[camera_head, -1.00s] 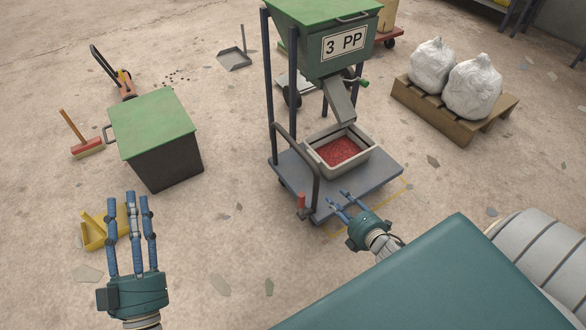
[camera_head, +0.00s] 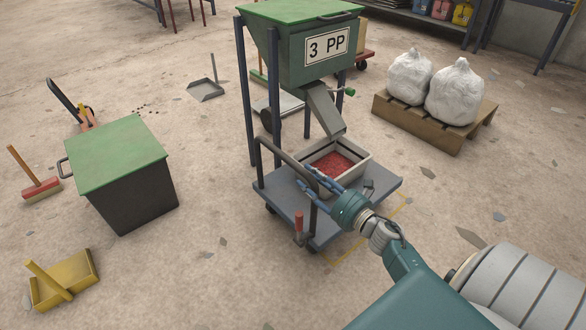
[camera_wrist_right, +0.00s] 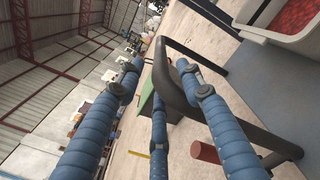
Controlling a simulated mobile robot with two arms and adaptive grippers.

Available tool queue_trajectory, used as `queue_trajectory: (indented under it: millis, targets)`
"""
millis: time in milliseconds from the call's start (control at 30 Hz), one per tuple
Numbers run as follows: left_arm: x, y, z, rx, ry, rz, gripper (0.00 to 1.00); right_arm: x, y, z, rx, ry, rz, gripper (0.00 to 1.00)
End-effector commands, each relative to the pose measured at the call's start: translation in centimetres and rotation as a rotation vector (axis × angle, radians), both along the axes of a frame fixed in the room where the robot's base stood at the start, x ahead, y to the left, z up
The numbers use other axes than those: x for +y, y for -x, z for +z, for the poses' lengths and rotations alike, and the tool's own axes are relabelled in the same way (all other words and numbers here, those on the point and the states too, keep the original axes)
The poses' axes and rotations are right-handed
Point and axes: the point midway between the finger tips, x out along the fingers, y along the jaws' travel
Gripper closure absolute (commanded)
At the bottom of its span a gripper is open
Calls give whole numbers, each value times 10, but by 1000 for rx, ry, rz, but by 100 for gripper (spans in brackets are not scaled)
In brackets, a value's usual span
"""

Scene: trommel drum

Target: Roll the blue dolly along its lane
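The blue dolly (camera_head: 280,190) stands under the hopper chute with a dark tubular push handle (camera_head: 284,150) at its left side. A grey bin (camera_head: 358,172) of red granules sits on its deck. My right gripper (camera_head: 325,182) is at the handle, its blue fingers spread above the deck's front part. In the right wrist view, the handle (camera_wrist_right: 180,85) passes between the open fingers (camera_wrist_right: 158,70); whether they touch it I cannot tell. A red-gripped lever (camera_head: 298,222) stands at the deck's front left corner. My left gripper is out of the head view.
A green hopper (camera_head: 290,60) marked "3 PP" stands over the dolly on dark legs. A green-lidded box (camera_head: 135,195), a yellow dustpan (camera_head: 70,280) and a broom (camera_head: 40,188) are at left. A pallet (camera_head: 415,125) with white sacks is at right. Yellow floor lines (camera_head: 350,252) edge the dolly.

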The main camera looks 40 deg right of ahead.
Motion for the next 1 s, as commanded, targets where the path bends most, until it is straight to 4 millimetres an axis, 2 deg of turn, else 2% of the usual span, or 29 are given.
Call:
queue_trajectory:
  millis: [33,200,400,567,800,867,1000]
  targets:
    - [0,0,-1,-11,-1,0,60,1,-12,-1,-3,0,1,63]
    - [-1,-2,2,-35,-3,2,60,4,-44,-2,-3,-1,1,63]
    - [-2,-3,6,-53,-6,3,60,5,-70,-1,-1,-2,0,63]
    - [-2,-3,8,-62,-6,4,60,6,-77,-1,0,-2,-1,63]
    - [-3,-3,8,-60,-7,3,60,6,-78,-1,1,-3,-1,63]
    - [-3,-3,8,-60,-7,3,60,6,-78,-1,1,-3,-1,73]
    - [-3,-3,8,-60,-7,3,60,6,-78,-1,1,-3,-1,100]
